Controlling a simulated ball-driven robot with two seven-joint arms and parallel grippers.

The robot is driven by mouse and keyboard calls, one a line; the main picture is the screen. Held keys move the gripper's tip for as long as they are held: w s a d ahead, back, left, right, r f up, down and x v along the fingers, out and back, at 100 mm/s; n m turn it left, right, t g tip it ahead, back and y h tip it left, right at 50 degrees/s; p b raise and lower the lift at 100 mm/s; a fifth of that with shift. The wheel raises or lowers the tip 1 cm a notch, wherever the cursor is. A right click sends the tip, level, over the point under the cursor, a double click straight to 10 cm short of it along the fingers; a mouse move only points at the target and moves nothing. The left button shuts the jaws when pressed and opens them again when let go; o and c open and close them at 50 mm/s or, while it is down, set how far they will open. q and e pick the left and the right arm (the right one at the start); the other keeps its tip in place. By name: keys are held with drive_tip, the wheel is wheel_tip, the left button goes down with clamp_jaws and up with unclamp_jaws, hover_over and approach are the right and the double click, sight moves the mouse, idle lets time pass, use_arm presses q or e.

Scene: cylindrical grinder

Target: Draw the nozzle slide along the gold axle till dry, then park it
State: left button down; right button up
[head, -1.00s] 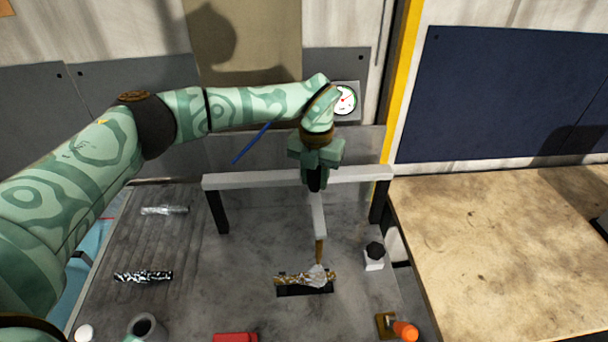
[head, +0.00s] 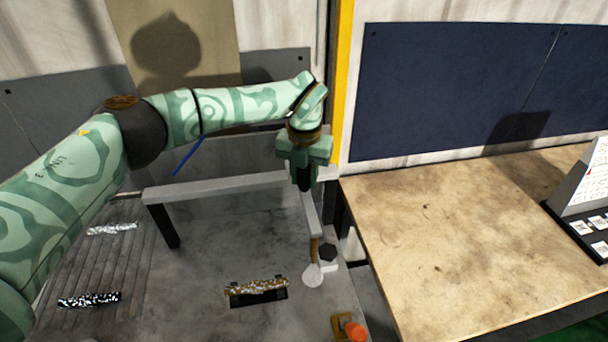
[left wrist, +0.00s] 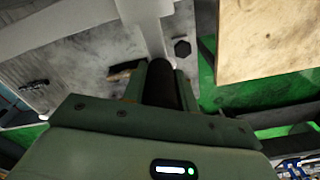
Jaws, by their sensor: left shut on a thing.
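The gold axle (head: 257,286), brownish gold with pale specks, lies in a black cradle (head: 262,300). The nozzle slide (head: 309,212) hangs from the pale rail (head: 225,186), its gold nozzle (head: 314,248) pointing down. A whitish puff (head: 313,275) shows at the nozzle's tip, right of the axle's right end and clear of it. My left gripper (head: 304,182) is shut on the slide's dark handle, which also shows between the fingers in the left wrist view (left wrist: 161,85). The axle partly shows there too (left wrist: 126,68). My right gripper is not in view.
A black hexagonal knob (head: 328,252) on a white base stands close right of the nozzle. An orange knob (head: 356,331) is at the front. Two other speckled rods, one pale (head: 112,228) and one black-and-white (head: 89,299), lie at left. A bare wooden table (head: 445,225) extends right.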

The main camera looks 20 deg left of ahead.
use_arm(q)
drive_tip(key=c, duration=1.1)
unclamp_jaws()
drive_tip(key=shift+a, duration=0.1)
drive_tip(key=shift+r, duration=0.1)
wheel_tip(320, 180, up, 16)
drive_tip(key=shift+r+b, duration=0.1)
drive_tip(key=shift+b, duration=0.5)
